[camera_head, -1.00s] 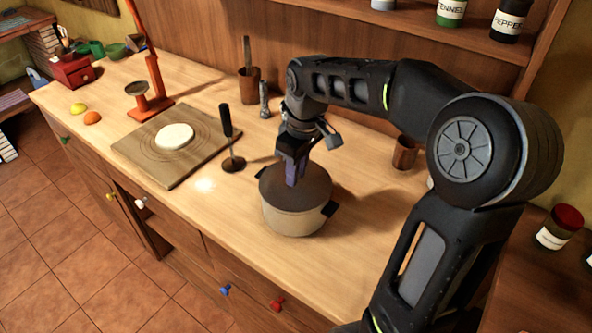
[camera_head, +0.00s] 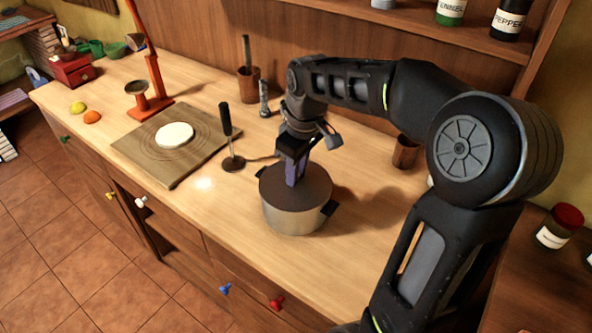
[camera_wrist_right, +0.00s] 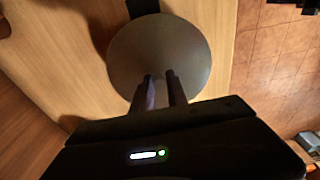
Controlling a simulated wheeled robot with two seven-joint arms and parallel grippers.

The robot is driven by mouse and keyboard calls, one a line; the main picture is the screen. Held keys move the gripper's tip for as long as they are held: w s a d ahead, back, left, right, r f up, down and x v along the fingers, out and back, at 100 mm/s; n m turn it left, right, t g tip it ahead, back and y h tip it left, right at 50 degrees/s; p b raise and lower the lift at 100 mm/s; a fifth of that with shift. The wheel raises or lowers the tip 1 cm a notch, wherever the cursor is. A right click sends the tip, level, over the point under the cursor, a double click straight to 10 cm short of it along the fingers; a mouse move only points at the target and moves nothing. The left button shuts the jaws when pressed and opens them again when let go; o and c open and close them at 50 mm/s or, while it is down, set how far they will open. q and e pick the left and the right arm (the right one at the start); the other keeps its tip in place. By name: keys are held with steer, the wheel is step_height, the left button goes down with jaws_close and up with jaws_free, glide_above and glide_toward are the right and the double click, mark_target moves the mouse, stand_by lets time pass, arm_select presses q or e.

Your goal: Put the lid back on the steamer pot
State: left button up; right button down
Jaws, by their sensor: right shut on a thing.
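The steamer pot (camera_head: 290,219) is a light metal pot with dark side handles, standing on the wooden counter. Its dark round lid (camera_head: 318,184) lies level over the pot's mouth; I cannot tell if it is fully seated. The lid fills the middle of the right wrist view (camera_wrist_right: 160,50). My right gripper (camera_head: 291,182) comes down from above and is shut at the lid's middle, on its knob, which the fingers hide. The two fingertips also show over the lid in the right wrist view (camera_wrist_right: 160,78). My left gripper is not in view.
A dark-handled tool (camera_head: 228,135) stands upright just left of the pot. A wooden board (camera_head: 184,172) with a pale dough disc (camera_head: 175,135) lies further left. A wooden cup (camera_head: 248,86) with a stick stands behind. The counter front is clear.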

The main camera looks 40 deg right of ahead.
steer(key=c, duration=1.2)
jaws_free()
steer(key=shift+c, duration=0.2)
steer(key=shift+o, duration=0.3)
steer(key=o, duration=0.4)
steer(key=shift+o, duration=0.2)
steer(key=shift+r, duration=0.1)
steer(key=shift+r+p, duration=2.65)
steer(key=shift+r, duration=0.75)
